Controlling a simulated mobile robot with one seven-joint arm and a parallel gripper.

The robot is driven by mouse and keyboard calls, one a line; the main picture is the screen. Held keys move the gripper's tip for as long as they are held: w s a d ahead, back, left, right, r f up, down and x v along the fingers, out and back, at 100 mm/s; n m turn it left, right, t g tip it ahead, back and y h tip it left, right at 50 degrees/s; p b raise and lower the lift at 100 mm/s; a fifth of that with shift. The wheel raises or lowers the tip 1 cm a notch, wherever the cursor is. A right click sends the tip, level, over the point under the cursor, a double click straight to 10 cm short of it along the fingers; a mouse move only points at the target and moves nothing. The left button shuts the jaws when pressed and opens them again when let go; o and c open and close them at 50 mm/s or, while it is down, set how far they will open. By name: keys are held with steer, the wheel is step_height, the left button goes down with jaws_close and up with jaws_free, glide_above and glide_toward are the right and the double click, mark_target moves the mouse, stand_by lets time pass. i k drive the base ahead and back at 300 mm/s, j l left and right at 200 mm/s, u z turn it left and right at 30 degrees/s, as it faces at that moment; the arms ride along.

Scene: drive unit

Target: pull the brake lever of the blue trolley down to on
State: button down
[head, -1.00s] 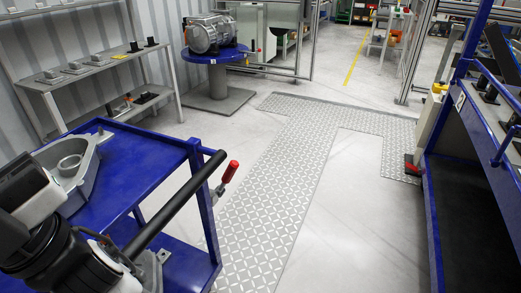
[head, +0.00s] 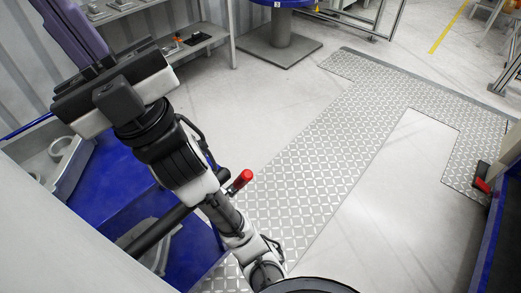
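The blue trolley (head: 115,185) stands at the lower left in the head view, partly hidden by my arm. Its black push bar (head: 155,232) runs behind my arm. The brake lever's red grip (head: 240,182) shows just right of my arm and points up and to the right. The lower part of the lever is hidden behind my arm. My gripper (head: 72,28) is at the upper left, its long purple-grey fingers pointing up and away from the lever. It is well apart from the red grip. The gap between the fingers is not clear.
A grey metal casting (head: 65,160) lies on the trolley top. A shelf (head: 195,45) and a blue round stand (head: 283,45) are behind. A blue-framed bench (head: 500,225) is at the right edge. The tread-plate floor (head: 330,155) between is clear.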

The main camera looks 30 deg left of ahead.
mark_target(246, 175)
steer(key=i+l+u, duration=0.3)
steer(key=i+l, duration=0.25)
steer(key=i, duration=0.4)
steer(key=i+l+u, duration=0.3)
steer(key=i+l, duration=0.5)
steer(key=i+l+u, duration=0.2)
steer(key=u, duration=0.25)
steer(key=i+l+u, duration=0.15)
steer(key=l+u, duration=0.35)
steer(key=i+l+u, duration=0.15)
steer(key=l+u, duration=0.15)
steer(key=u, duration=0.15)
steer(key=l+u, duration=0.8)
steer(key=u, duration=0.15)
steer(key=k+l+u, duration=0.1)
steer(key=l+u, duration=0.35)
steer(key=k+l+u, duration=0.15)
steer(key=l+u, duration=0.3)
steer(key=j, duration=0.1)
